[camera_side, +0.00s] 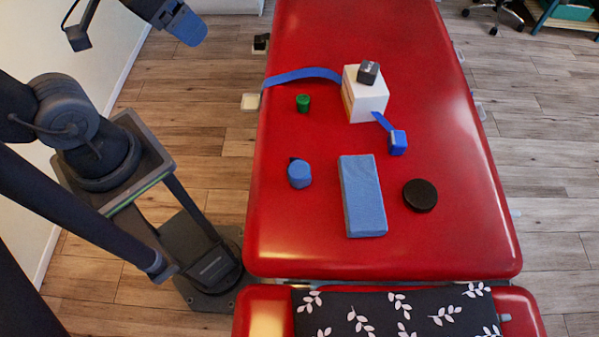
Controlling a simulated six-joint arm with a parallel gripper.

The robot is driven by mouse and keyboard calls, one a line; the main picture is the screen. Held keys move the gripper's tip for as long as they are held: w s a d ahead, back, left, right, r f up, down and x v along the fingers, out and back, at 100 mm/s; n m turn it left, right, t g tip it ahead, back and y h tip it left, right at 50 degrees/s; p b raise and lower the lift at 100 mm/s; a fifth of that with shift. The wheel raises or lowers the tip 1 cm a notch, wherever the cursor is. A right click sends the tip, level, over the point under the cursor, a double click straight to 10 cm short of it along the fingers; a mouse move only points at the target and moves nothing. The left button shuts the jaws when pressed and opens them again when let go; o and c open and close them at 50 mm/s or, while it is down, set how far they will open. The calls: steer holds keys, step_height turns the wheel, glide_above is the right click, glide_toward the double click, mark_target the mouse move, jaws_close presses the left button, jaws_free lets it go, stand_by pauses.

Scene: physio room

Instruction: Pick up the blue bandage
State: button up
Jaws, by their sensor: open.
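A short blue roll (299,174), which looks like the blue bandage, stands on the red treatment table (330,255), left of centre. A small dark bit shows at its upper edge. A smaller blue block-like piece (398,142) lies farther right, with a blue strip running from it to the white box, so which of the two is the bandage is not fully certain. Part of my arm (178,22) shows at the top left, off the table and well away from both. Nothing touches the blue roll.
A light-blue rectangular block (362,196) lies right of the roll, with a black disc (420,195) beyond it. A green pot (303,103), a white box (366,98) with a dark cube (368,72) on top, and a blue band (300,76) are farther back. The front of the table is clear.

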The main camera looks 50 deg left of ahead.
steer(key=shift+o, duration=0.4)
steer(key=n+g, duration=0.5)
steer(key=n, duration=1.1)
glide_above(299, 170)
steer(key=s, duration=0.1)
step_height(299, 170, down, 22)
steer(key=shift+n, duration=0.3)
steer(key=f, duration=0.9)
steer(key=w+f, duration=0.1)
steer(key=f, duration=0.4)
steer(key=shift+f, duration=0.15)
steer(key=c, duration=1)
